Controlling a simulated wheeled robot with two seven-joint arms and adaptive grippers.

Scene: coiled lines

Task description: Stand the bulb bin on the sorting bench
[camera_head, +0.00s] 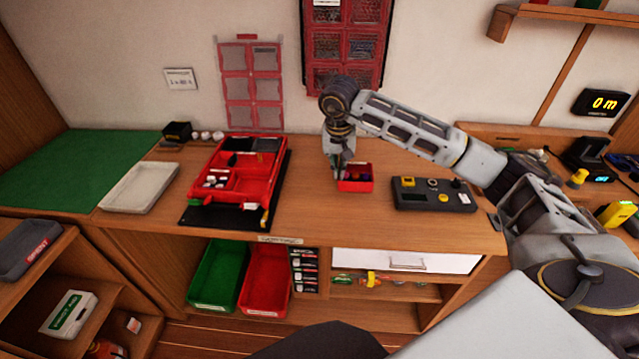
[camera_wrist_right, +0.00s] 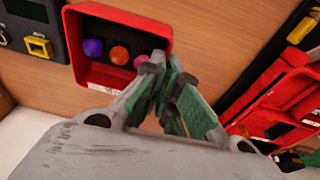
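The bulb bin (camera_head: 356,184) is a small open red bin on the wooden sorting bench (camera_head: 310,222), right of the red tray. The right wrist view shows the bin (camera_wrist_right: 98,74) with a purple, an orange and a pink bulb inside. My right gripper (camera_head: 341,172) points down at the bin's left wall. In the right wrist view its green-padded fingers (camera_wrist_right: 167,78) are close together, one on each side of that wall, and look shut on it. The bin looks upright; I cannot tell whether its base touches the bench. My left gripper is not in view.
A large red organiser tray (camera_head: 262,185) on a black mat stands left of the bin. A dark control box (camera_head: 432,196) stands close on the right. A pale tray (camera_head: 140,187) and a green mat (camera_head: 75,168) lie farther left. Bare bench shows in front of the bin.

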